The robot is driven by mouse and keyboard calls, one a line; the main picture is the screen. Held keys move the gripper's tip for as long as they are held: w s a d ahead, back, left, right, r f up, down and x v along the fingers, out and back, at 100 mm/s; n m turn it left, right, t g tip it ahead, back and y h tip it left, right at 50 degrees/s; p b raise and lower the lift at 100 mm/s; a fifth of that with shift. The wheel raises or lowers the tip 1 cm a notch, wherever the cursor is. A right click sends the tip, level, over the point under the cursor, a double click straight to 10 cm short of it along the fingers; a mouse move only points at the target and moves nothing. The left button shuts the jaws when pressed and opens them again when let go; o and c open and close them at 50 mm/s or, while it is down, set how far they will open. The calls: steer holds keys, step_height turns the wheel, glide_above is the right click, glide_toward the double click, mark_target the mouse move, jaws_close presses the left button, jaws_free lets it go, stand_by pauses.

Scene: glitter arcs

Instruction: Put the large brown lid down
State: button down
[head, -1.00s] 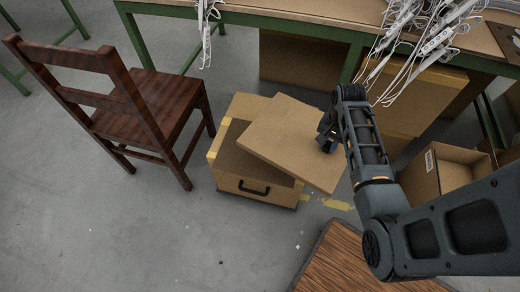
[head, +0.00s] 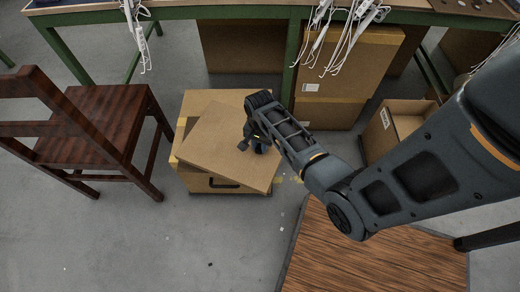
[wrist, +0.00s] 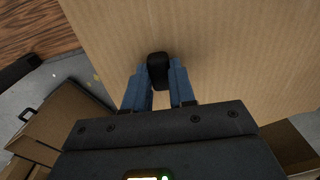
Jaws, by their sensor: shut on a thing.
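The large brown lid (head: 222,135) is a flat square cardboard panel, turned at an angle over an open-topped cardboard box (head: 205,184). It covers most of the box opening in the head view; I cannot tell whether it touches the rim. My gripper (head: 252,145) is at the lid's right part. In the wrist view, the blue fingers of my gripper (wrist: 159,84) are shut on a black knob on the lid (wrist: 225,50). The box has a black handle on its front, and its interior is mostly hidden.
A dark wooden chair (head: 108,120) stands left of the box. A green-framed table (head: 180,13) with hanging white cables is behind. Cartons (head: 345,70) stand under it, and an open carton (head: 393,125) is at right. A wood-topped surface (head: 365,262) is in front. Grey floor is clear at front left.

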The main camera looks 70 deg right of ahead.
steer(key=shift+f+b, duration=0.3)
steer(key=shift+f, duration=1.3)
steer(key=shift+f, duration=0.1)
steer(key=c, duration=0.9)
jaws_free()
steer(key=shift+c, duration=0.2)
